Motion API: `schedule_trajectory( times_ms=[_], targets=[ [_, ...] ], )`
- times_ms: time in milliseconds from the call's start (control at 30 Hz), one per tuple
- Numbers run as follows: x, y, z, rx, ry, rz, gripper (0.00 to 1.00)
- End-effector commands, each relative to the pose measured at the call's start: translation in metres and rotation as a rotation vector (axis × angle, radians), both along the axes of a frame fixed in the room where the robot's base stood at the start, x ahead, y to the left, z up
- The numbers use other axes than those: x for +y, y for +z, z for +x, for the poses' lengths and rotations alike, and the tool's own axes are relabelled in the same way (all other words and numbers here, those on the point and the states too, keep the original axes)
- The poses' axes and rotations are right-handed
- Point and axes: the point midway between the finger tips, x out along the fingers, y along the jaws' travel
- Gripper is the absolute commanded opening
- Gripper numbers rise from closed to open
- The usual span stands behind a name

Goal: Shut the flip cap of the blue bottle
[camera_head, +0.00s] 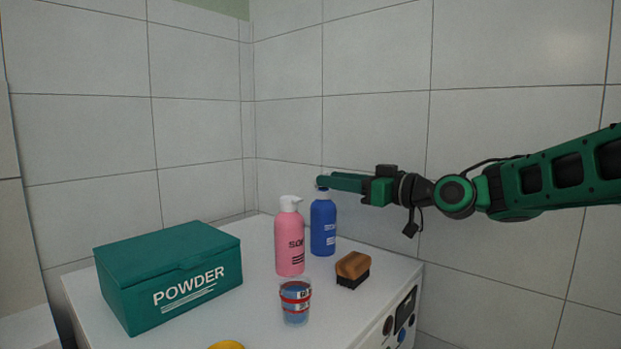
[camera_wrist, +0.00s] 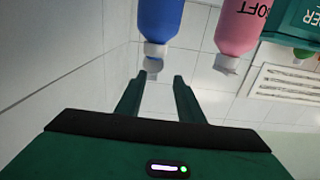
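The blue bottle (camera_head: 323,228) stands upright at the back of the white machine top, and its top is partly hidden by my gripper in the head view. My gripper (camera_head: 323,181) is level with the bottle's top, coming in from the right. In the wrist view, which looks upside down, the blue bottle (camera_wrist: 160,20) hangs from the top edge with a pale cap (camera_wrist: 154,62). My gripper (camera_wrist: 156,80) is open there, its two fingers apart and nothing between them. The cap lies just beyond the fingertips. I cannot tell how far the flip lid stands open.
A pink soap bottle (camera_head: 289,245) stands close to the left of the blue bottle. A brush (camera_head: 352,269) and a clear cup (camera_head: 295,303) with a red band are in front. A green powder box (camera_head: 165,275) fills the left. A tiled wall (camera_head: 375,130) is behind.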

Motion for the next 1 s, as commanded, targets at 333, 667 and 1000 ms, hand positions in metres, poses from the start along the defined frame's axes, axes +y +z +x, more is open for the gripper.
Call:
schedule_trajectory(
  times_ms=[333,667,1000],
  targets=[
    [0.025,0.0,0.042,-0.002,-0.025,0.002,0.34],
    [0.05,0.0,0.064,-0.001,-0.029,0.002,0.34],
    [0.052,0.0,0.066,-0.002,-0.03,0.001,0.34]
  ],
)
